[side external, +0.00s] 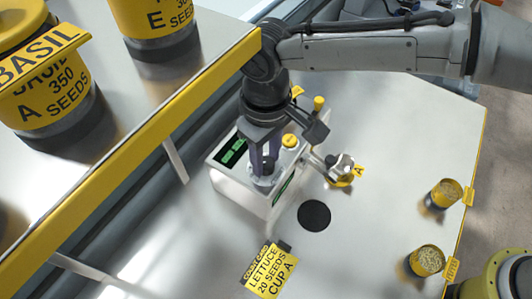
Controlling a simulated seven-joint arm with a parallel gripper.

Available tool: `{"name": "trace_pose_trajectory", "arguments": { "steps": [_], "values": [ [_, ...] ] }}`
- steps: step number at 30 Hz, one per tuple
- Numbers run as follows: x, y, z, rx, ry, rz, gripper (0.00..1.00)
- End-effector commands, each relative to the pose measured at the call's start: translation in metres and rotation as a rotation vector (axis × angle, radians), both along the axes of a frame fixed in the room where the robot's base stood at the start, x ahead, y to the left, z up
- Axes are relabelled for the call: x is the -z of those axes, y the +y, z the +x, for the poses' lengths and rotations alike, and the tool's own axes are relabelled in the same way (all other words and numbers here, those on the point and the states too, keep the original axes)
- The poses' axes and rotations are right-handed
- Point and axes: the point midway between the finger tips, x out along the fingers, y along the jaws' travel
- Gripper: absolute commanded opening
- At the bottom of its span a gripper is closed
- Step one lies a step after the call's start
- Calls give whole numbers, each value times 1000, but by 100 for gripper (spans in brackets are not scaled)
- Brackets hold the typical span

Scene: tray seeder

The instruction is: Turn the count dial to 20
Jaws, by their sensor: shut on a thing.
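The seeder (240,193) is a white box in the middle of the table, with a dark display (232,153) showing green digits too small to read. My gripper (264,174) points down at the box top and is shut on the count dial (263,182). The fingers and my wrist hide most of the dial, so its setting cannot be read. A yellow button (290,141) sits on the box top to the right of my gripper. A yellow count card (271,272) in front reads "LETTUCE 20 SEEDS CUP A".
A metallic part with a yellow base (341,170) and an "A" tag stands right of the box. A black disc (314,215) lies nearby. Two seed cups (443,194) (426,261) stand at the right. A yellow-edged shelf (130,158) with large seed jars runs along the left.

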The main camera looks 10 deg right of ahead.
Motion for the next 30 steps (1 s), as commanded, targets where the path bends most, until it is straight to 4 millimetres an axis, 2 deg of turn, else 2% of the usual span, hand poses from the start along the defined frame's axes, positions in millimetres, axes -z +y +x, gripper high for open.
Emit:
{"name": "trace_pose_trajectory", "arguments": {
  "steps": [12,28,29,30],
  "values": [
    [-2,0,0,179,-2,2,0],
    [-2,0,0,199,-3,3,0],
    [-2,0,0,199,-3,3,42],
    [-2,0,0,199,-3,3,50]
  ]
}}
